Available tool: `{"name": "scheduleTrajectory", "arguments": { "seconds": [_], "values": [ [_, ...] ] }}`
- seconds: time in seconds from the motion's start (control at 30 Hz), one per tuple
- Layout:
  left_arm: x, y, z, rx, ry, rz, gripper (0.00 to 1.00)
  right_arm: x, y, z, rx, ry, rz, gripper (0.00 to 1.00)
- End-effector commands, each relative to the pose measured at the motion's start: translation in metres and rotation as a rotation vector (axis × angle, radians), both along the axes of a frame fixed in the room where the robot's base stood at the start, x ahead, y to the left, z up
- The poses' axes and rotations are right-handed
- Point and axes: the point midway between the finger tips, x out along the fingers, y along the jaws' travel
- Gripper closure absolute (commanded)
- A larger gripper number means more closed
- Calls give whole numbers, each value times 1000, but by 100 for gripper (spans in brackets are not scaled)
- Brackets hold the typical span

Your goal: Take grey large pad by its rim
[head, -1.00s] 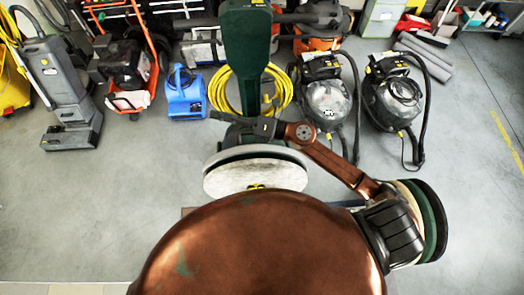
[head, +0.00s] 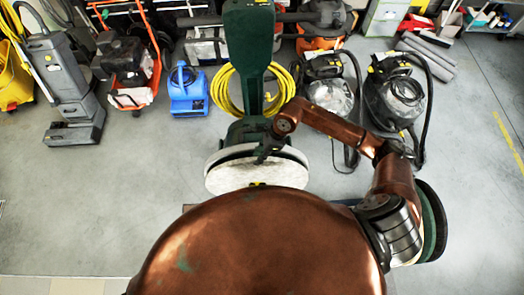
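The grey large pad (head: 238,177) is a pale grey round disc. It is at the front of the green floor machine (head: 247,70), tilted so that its face shows, with a darker layer along its upper rim. My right gripper (head: 262,158) is small and dark in the head view. It points down and overlaps the pad's upper rim right of its middle. I cannot tell whether its fingers touch or grip the rim. My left gripper is not in view. My copper-coloured body hides the area below the pad.
Green and dark round pads (head: 434,222) stand on edge beside my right arm. A yellow coiled hose (head: 222,90) lies behind the machine. Two vacuum cleaners (head: 330,95) (head: 395,95) stand at the right, a blue blower (head: 187,95) at the left. Floor at both sides is clear.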

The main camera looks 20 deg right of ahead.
Motion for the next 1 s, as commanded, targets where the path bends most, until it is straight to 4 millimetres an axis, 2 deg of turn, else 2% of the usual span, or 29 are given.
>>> {"name": "scheduleTrajectory", "arguments": {
  "seconds": [0.1,0.23,0.57,0.9,1.0],
  "values": [
    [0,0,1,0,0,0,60,0,7,-14,2,2,0,78],
    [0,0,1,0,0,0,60,0,11,-23,3,2,0,78],
    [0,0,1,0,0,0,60,0,12,-27,1,1,0,78],
    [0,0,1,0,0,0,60,0,12,-27,2,0,0,100],
    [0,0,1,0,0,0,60,1,12,-26,2,0,0,100]
  ]
}}
